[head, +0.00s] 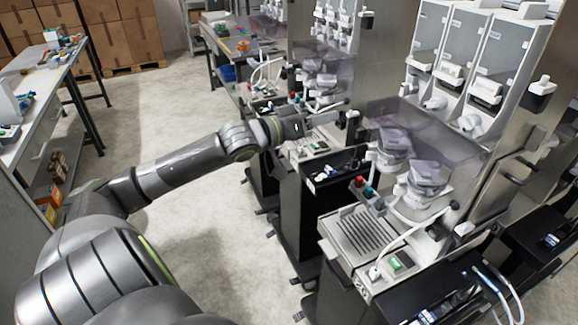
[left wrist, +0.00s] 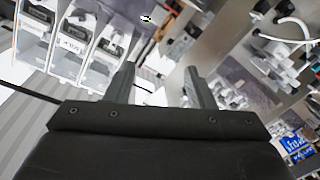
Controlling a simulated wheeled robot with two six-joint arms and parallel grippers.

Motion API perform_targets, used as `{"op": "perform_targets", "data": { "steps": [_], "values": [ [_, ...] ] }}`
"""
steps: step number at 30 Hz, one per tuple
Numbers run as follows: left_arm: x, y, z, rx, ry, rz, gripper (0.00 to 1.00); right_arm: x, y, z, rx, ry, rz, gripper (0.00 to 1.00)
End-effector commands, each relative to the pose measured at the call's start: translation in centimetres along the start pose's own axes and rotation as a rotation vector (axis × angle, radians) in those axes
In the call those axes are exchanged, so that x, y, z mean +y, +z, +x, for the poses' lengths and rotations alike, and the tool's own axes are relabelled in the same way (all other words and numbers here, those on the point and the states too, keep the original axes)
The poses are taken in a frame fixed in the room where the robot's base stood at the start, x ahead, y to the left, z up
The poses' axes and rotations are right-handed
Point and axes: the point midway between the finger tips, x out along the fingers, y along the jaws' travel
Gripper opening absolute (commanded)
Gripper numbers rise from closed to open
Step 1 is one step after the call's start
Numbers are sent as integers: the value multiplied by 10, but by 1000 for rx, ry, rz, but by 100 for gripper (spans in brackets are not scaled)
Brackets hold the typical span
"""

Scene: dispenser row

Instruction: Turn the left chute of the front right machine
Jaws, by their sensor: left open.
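The front right machine stands at the right in the head view, with a row of tall clear-fronted canisters (head: 495,50). White chutes sit below them; the leftmost chute (head: 408,86) is small and partly hidden by the smoky clear cover (head: 420,125). My left gripper (head: 335,112) is left of this machine, apart from the chutes, with its fingers pointing right. In the left wrist view the open, empty fingers (left wrist: 160,82) show, with canisters (left wrist: 72,45) at the upper left. Which chute appears there I cannot tell. My right gripper is not in view.
A drip grate (head: 357,236) and red and green buttons (head: 363,185) are at the machine's front. Black trays (head: 325,170) flank it. Another machine (head: 325,65) stands behind my left gripper. Clear floor (head: 200,235) lies to the left, beside a workbench (head: 45,75).

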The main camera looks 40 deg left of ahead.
Motion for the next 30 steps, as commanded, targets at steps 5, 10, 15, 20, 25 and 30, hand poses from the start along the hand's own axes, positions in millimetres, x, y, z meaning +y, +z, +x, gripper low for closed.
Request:
{"op": "perform_targets", "data": {
  "steps": [5, 10, 15, 20, 25, 30],
  "values": [
    [-35, 19, 2, 7, -59, 7, 49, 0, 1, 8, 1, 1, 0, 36],
    [-63, 35, 2, 10, -110, 18, 49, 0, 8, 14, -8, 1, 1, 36],
    [-93, 54, 1, 7, -163, 28, 49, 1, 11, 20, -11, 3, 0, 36],
    [-118, 72, -1, 1, -209, 38, 49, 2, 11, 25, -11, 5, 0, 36],
    [-143, 92, -5, -9, -257, 49, 49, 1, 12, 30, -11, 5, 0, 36],
    [-162, 109, -8, -20, -294, 57, 49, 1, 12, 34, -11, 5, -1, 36]
  ]
}}
